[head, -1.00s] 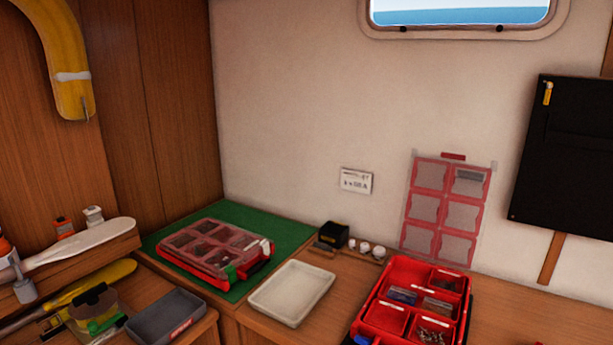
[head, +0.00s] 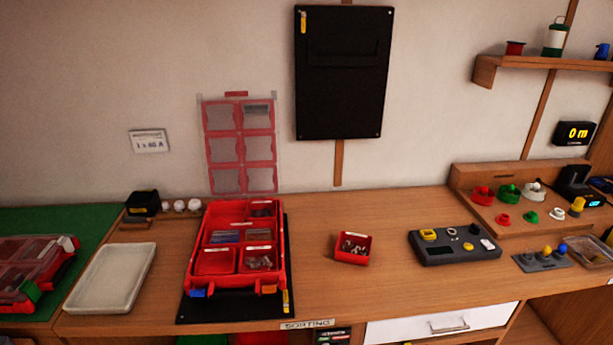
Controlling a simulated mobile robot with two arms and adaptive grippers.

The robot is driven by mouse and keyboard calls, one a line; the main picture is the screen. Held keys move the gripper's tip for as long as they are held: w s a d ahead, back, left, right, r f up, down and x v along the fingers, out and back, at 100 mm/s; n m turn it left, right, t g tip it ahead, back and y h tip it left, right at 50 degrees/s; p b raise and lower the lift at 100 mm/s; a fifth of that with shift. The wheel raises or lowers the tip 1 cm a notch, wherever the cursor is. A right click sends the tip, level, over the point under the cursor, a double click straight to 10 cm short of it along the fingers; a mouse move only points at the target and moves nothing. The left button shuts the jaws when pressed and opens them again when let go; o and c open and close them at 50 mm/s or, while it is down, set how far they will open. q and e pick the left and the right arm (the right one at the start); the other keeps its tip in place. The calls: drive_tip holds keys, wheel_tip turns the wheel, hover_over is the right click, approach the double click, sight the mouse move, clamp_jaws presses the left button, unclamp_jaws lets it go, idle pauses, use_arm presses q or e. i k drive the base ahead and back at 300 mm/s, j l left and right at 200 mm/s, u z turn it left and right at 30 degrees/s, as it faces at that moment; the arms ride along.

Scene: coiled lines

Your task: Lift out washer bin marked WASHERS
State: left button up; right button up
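A red organizer case (head: 192,262) stands open on a black mat (head: 287,312) at the left of the wooden bench. Small red bins sit inside it, with white labels too small to read. The front right bin (head: 259,259) holds small metal-looking parts. One compartment at the upper left of the case looks empty. A separate small red bin (head: 352,260) stands on the bench to the right of the case and holds small parts; I cannot read its label. I cannot tell which bin is marked WASHERS. Neither gripper is in view.
A white tray (head: 107,277) and a closed red case (head: 30,268) on a green mat are at left. A dark control box (head: 454,250) and a board with colored buttons are at right. A white drawer (head: 440,325) is below. Bench around the loose bin is clear.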

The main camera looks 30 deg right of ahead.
sight(351, 248)
drive_tip(key=z, duration=1.4)
